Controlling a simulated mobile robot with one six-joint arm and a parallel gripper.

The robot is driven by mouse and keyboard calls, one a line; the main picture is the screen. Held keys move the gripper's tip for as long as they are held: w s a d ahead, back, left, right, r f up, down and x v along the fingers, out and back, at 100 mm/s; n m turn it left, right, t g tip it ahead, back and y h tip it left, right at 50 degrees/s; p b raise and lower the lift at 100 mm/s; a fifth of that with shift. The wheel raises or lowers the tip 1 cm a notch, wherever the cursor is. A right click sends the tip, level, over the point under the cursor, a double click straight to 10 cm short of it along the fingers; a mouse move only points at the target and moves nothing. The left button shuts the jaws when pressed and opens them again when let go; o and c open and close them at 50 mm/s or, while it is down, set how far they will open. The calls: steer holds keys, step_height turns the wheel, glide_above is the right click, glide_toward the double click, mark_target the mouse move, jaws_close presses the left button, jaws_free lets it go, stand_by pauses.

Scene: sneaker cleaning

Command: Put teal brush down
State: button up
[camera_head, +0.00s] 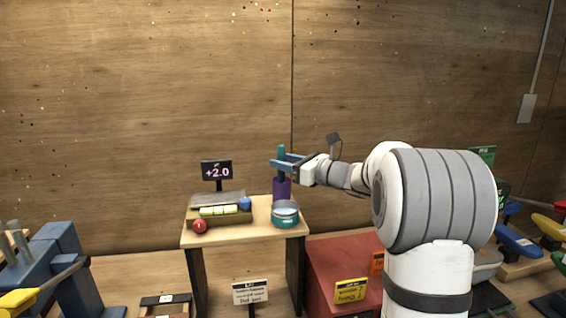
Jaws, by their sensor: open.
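The teal brush (281,151) shows as a teal upright piece at the far side of the small table. Its lower part is hidden behind my gripper's blue fingers. A purple cylinder (282,190) stands upright on the table directly below it; I cannot tell whether the brush stands inside it. My gripper (281,163) reaches in from the right and is open, with its fingers at the brush, just above the purple cylinder. I cannot tell whether the fingers touch the brush.
The small wooden table (232,238) also bears a teal round container (285,215), a red ball (200,227), a blue item (245,203) and a scale-like device with a "+2.0" display (217,171). A red box (345,262) stands to the right. Free tabletop shows at the front.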

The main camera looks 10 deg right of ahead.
steer(key=b+v, duration=0.2)
steer(key=v, duration=0.9)
steer(key=s+a+f+n+g+h, duration=0.2)
steer(key=s+a+f+n+g, duration=0.2)
steer(key=s+a+f+n, duration=0.25)
steer(key=s+a+f+n+g+h, duration=0.2)
steer(key=s+a+f+n+g, duration=0.25)
steer(key=s+a, duration=0.35)
steer(key=s+d+f+n+h, duration=0.3)
steer(key=s+f+n+h, duration=0.1)
steer(key=s+n, duration=0.4)
steer(key=s+d+f+n+g+h, duration=0.1)
steer(key=s+d+f+n+h, duration=0.2)
steer(key=s+n, duration=0.5)
steer(key=shift+d+f+h, duration=0.15)
steer(key=shift+f+h, duration=0.6)
steer(key=shift+h, duration=0.15)
